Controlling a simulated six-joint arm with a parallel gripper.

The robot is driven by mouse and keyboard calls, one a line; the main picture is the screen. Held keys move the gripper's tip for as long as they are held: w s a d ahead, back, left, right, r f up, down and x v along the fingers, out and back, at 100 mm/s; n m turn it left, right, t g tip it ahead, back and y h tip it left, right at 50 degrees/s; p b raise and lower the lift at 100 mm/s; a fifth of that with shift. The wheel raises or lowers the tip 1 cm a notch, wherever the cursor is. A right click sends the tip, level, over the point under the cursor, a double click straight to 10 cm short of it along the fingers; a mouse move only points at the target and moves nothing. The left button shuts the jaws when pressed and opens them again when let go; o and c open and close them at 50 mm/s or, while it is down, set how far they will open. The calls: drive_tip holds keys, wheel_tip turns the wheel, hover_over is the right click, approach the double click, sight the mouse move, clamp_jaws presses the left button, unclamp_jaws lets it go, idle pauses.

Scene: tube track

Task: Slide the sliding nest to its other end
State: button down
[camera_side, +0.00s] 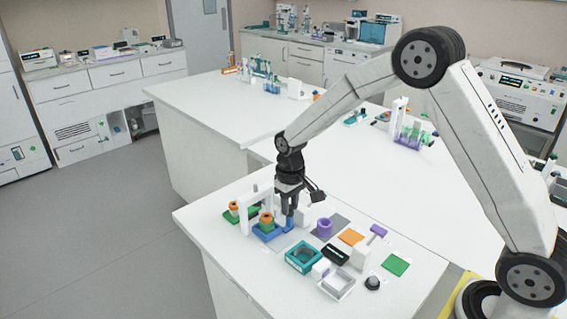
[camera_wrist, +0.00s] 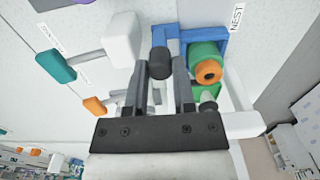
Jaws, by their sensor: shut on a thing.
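The sliding nest (camera_side: 268,234) is a blue piece on the white bench. It also shows in the wrist view (camera_wrist: 215,35), near a "NEST" label. A green part with an orange ring (camera_wrist: 208,72) sits in it. My gripper (camera_side: 288,210) points down at the nest's right side. In the wrist view its fingers (camera_wrist: 160,72) are on both sides of a dark, round-ended post (camera_wrist: 160,62) next to the blue arm of the nest. The gripper is shut on this handle. The fingers hide part of its lower end.
A white arch (camera_side: 246,208) stands close behind the nest. A green block with an orange top (camera_side: 235,211) is left of it. A purple cylinder (camera_side: 324,228), a teal tray (camera_side: 303,257) and a white frame (camera_side: 338,284) lie to the right.

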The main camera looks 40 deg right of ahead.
drive_tip(key=shift+s, duration=1.6)
drive_tip(key=c, duration=0.7)
unclamp_jaws()
drive_tip(key=shift+r, duration=0.1)
drive_tip(key=shift+r, duration=2.45)
drive_tip(key=shift+s, duration=0.2)
drive_tip(key=s+t, duration=0.2)
drive_tip(key=s, duration=1.4)
drive_tip(key=shift+f+t, duration=0.3)
